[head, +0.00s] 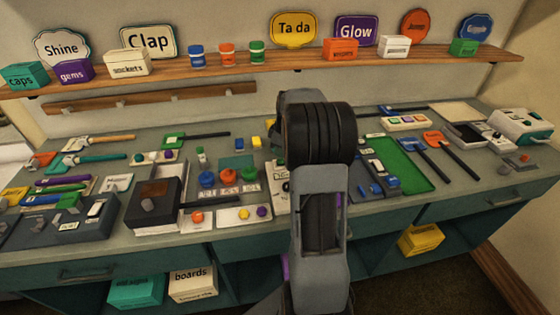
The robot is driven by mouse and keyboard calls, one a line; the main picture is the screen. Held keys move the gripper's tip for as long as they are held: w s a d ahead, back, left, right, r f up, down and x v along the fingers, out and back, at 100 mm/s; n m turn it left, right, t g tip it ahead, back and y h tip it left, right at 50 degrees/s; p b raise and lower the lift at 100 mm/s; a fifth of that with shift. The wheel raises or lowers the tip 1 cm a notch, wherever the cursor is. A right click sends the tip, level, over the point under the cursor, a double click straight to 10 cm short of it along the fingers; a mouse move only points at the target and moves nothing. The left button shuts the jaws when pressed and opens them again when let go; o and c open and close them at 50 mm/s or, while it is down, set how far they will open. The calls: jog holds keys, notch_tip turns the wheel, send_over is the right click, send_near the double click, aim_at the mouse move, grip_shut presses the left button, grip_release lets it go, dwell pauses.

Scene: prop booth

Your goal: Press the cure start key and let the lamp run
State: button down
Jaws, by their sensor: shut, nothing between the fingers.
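My arm rises through the middle of the head view, and its dark joint blocks part of the bench. My gripper does not show; it is hidden behind my own arm. No key is clearly readable as the cure start key. A white and teal machine (525,125) stands at the right end of the bench, with a dark panel (468,134) beside it. A dark box with a brownish top (155,190) and a light base stands left of centre. I cannot tell which of these is the cure lamp, and no lit lamp is visible.
The bench (250,262) is crowded with tools, pots and trays. A green mat (408,165) lies right of my arm. A shelf (190,71) with small boxes and signs runs along the wall. A yellow box (421,240) sits in an open bay below.

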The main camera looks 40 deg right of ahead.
aim_at(281, 160)
jog(key=shift+f+b, duration=0.85)
jog(key=shift+f, duration=0.35)
dwell(0.3)
jog(key=shift+r, duration=0.1)
notch_tip(281, 160, up, 8)
jog(key=p, duration=0.6)
dwell(0.4)
dwell(0.4)
